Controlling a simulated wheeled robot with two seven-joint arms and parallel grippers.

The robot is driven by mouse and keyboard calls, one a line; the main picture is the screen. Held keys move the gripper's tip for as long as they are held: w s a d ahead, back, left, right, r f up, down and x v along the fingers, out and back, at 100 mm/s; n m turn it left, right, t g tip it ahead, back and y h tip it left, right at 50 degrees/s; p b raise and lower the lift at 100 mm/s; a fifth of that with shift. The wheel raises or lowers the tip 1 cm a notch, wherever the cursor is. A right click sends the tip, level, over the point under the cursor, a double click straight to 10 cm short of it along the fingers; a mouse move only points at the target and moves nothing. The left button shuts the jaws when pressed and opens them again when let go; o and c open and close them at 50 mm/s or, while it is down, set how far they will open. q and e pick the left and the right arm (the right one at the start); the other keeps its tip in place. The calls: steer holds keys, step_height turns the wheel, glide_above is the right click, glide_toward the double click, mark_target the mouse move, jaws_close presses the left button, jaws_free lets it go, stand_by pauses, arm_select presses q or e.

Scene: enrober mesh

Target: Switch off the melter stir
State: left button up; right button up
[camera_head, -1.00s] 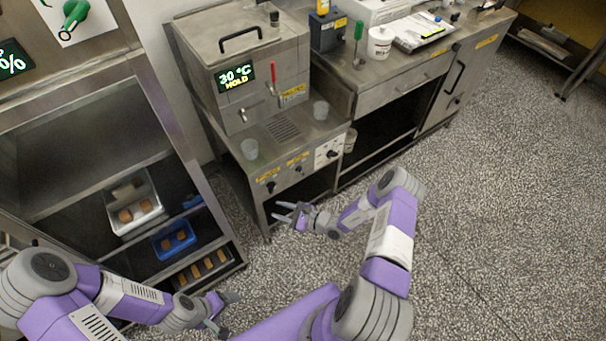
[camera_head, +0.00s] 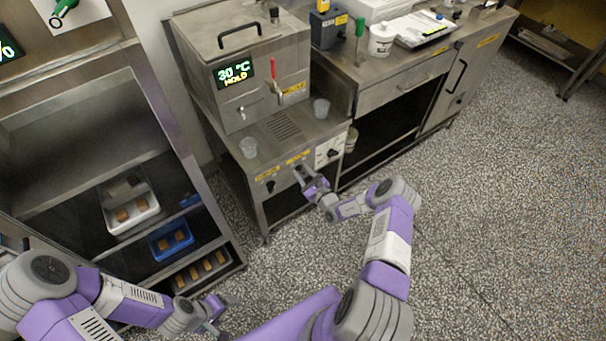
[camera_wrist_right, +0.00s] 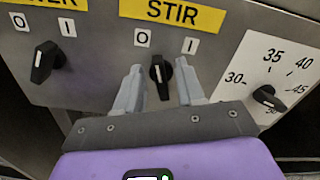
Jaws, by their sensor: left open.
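The melter (camera_head: 245,80) stands on a steel stand, its display reading 30 °C HOLD. On the stand's front panel, the right wrist view shows the black stir knob (camera_wrist_right: 161,76) under a yellow STIR label (camera_wrist_right: 173,14), with O and I marks above. I cannot tell for sure which mark its pointer faces. My right gripper (camera_wrist_right: 160,70) is open, one finger on each side of the stir knob; contact is not clear. In the head view this gripper (camera_head: 301,172) hides the knob. My left gripper (camera_head: 226,308) is open and empty, low at the left near the rack.
The power knob (camera_wrist_right: 46,62) is left of the stir knob, and a temperature dial (camera_wrist_right: 267,96) is to its right. Two clear cups (camera_head: 248,148) stand on the stand's top. A rack with trays (camera_head: 130,208) is at the left. The floor at the right is clear.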

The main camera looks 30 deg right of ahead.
jaws_close()
steer(key=shift+r+n+p, duration=0.15)
steer(key=shift+n+p, duration=0.35)
steer(key=shift+p, duration=0.1)
steer(key=shift+n, duration=0.5)
jaws_free()
